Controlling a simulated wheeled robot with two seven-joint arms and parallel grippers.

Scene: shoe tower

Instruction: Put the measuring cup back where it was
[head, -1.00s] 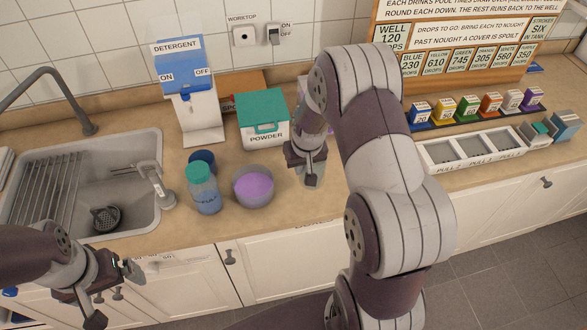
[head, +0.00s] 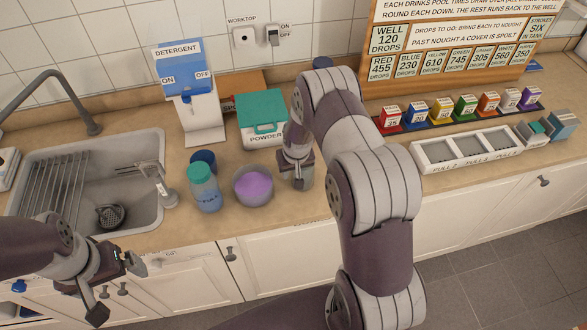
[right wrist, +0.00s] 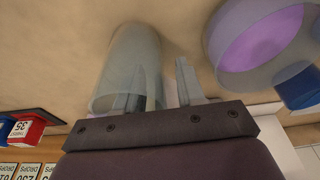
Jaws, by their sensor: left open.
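The measuring cup seems to be a clear, see-through cylinder (right wrist: 128,50) in the right wrist view. In the head view it is mostly hidden by my right gripper (head: 299,182), at the worktop's front part, right of the purple-filled bowl. In the right wrist view my right gripper (right wrist: 160,88) has its fingers apart. One finger shows through or inside the clear wall and the other is outside it. I cannot tell whether they touch it. My left gripper (head: 117,287) is open and empty, low in front of the cabinets.
The purple-filled bowl (head: 253,186) stands close left of my right gripper, beside a teal-capped bottle (head: 204,188) and a dark blue cup (head: 203,158). The powder box (head: 262,122) is behind. A white tray (head: 465,150) and colored boxes (head: 440,110) are at right.

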